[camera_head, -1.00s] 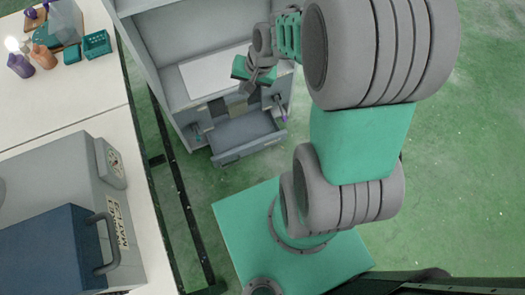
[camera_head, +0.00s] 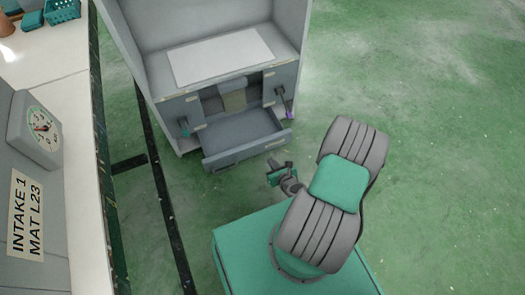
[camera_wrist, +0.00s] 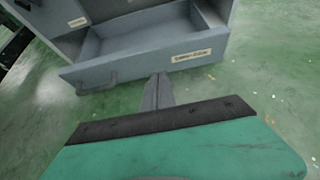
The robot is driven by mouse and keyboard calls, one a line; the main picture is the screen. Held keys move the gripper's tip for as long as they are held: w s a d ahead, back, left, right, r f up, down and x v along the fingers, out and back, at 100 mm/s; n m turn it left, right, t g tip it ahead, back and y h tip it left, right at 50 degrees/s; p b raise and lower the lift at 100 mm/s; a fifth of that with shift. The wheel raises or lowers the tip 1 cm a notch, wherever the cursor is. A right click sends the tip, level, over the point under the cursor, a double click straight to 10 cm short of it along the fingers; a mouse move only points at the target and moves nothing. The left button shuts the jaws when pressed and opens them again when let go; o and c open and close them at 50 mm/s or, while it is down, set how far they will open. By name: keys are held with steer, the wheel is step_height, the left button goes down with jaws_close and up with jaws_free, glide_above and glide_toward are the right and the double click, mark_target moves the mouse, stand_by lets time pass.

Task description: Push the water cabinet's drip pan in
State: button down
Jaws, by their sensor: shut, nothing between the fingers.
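The water cabinet (camera_head: 185,95) is grey and stands at the top centre of the head view. Its drip pan (camera_head: 245,152), a grey drawer-like tray, is pulled out at the bottom front and looks empty. In the wrist view the pan's front panel (camera_wrist: 140,68) crosses the upper middle, with a handle at its left and a label on the right. My gripper (camera_head: 284,171) is in front of the pan's right part, low down. In the wrist view my gripper's fingers (camera_wrist: 158,80) are together and point at the front panel; I cannot tell whether they touch it.
A white counter (camera_head: 75,180) with a gauge box (camera_head: 35,130) runs along the left. A dark rail (camera_head: 165,210) lies on the floor between the counter and cabinet. Green floor (camera_head: 430,120) is open to the right.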

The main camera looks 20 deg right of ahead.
steer(key=b, duration=0.2)
glide_toward(260, 145)
step_height(260, 145, down, 3)
steer(key=w+b, duration=0.1)
steer(key=w, duration=0.3)
steer(key=shift+w+f, duration=0.1)
steer(key=shift+w, duration=0.65)
